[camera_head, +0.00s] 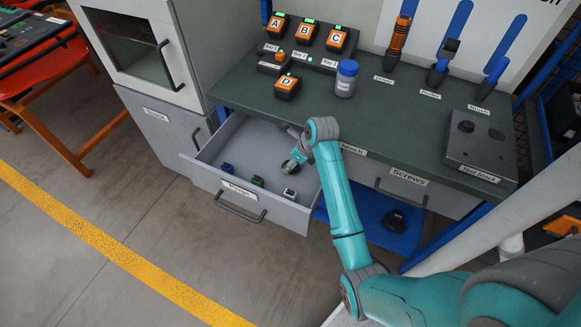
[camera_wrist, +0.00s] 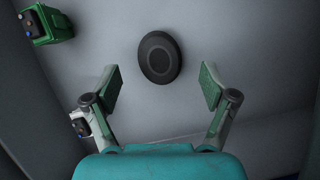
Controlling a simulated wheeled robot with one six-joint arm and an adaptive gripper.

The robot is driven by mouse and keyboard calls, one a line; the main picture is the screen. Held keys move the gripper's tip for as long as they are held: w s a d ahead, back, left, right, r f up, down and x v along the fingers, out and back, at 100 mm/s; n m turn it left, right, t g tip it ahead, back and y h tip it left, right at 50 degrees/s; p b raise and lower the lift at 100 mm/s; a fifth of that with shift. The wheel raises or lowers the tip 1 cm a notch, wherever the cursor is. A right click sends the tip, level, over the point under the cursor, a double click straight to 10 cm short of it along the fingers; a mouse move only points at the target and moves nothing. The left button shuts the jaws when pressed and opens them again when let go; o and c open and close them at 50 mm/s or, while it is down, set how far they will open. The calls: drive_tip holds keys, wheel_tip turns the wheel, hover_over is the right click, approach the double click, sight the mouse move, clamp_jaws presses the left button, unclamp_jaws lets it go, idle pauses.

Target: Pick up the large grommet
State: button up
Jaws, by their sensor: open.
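The large grommet, a dark round disc (camera_wrist: 160,57), lies on the grey drawer floor in the wrist view. It sits just beyond and between my spread fingertips, not touched by them. My gripper (camera_wrist: 158,90) is open and empty. In the head view my gripper (camera_head: 291,163) reaches down inside the open drawer (camera_head: 215,158) at its right part. The grommet cannot be made out in the head view, where my arm covers that part.
A green plug (camera_head: 257,181), a blue one (camera_head: 227,168) and a white one (camera_head: 290,195) lie along the drawer's front. The green one (camera_wrist: 47,25) and white one (camera_wrist: 80,124) show in the wrist view, the white beside my left finger. The drawer walls and bench (camera_head: 390,110) edge enclose my gripper.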

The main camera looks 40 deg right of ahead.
drive_tip(key=shift+x, duration=1.65)
drive_tip(key=c, duration=1)
drive_tip(key=shift+o, duration=0.2)
